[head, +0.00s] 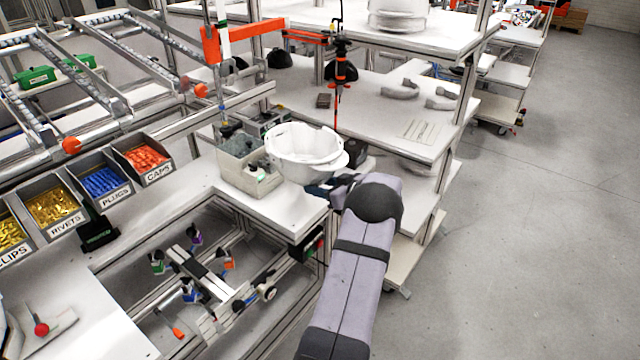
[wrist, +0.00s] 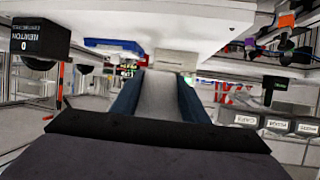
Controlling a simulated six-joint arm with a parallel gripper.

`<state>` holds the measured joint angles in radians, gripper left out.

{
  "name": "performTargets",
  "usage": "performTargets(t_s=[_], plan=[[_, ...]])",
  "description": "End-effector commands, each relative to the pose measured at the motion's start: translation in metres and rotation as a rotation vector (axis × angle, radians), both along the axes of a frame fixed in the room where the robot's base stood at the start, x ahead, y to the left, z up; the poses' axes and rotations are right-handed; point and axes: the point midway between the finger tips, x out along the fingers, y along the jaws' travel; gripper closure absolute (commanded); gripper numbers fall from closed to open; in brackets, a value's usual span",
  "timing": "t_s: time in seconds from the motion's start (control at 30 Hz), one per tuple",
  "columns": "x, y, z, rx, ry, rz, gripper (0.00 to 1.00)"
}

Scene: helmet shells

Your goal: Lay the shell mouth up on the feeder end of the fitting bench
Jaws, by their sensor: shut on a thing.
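The white helmet shell (head: 300,148) is in the head view with its mouth facing up, slightly tilted. It is at the far right corner of the white fitting bench (head: 190,195), beside a grey bin. I cannot tell whether it touches the bench top. My gripper (head: 328,188) comes in from the front right and is shut on the shell's near right edge; its fingertips are partly hidden. In the wrist view, two blue fingers hold a pale strip of the shell (wrist: 158,95) between them.
A grey bin of parts (head: 245,180) stands close left of the shell. Labelled bins of rivets (head: 52,208), plugs (head: 101,182) and caps (head: 147,160) line the left. A white shelf table (head: 400,120) stands behind; an orange arm (head: 245,35) hangs above. Open floor lies right.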

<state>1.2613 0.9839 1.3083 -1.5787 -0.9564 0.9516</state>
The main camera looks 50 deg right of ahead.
Motion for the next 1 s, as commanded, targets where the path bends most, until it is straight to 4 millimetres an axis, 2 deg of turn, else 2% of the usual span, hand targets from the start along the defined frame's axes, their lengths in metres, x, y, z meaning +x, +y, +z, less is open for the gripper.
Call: performTargets(t_s=[0.6, 1.0], plan=[[0.000, -0.001, -0.055, -0.003, -0.003, 0.000, 0.93], [0.001, -0.001, -0.074, -0.003, -0.003, 0.000, 0.93]])
